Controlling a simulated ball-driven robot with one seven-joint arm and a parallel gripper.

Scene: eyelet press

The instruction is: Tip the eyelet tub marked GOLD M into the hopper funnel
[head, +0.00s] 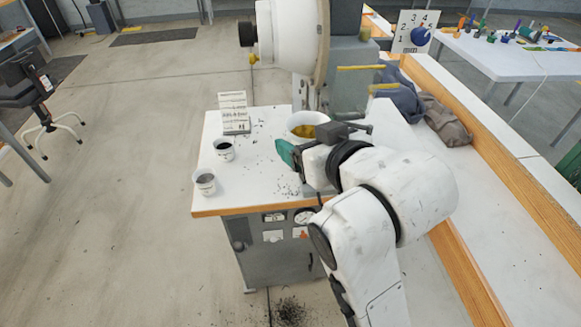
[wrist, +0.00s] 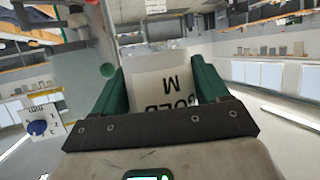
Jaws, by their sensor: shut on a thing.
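My gripper (head: 303,146) is shut on a white tub (head: 306,117) above the table, with gold eyelets showing inside it in the head view. Only one teal finger shows clearly there; my wrist hides the tub's lower part. In the wrist view the tub (wrist: 165,82) sits between both teal fingers of my gripper (wrist: 158,90). Its label reads GOLD M, upside down in that picture. The tub looks roughly upright, open side up. I cannot pick out the hopper funnel with certainty; a large white round part (head: 285,35) of the press stands behind the tub.
Two other white tubs, one (head: 224,150) with dark contents and one (head: 205,183) nearer, stand on the left of the white table (head: 250,190). A small sign (head: 234,113) stands behind them. A clear guard (head: 352,92) is at the press's right. Dark bits lie scattered.

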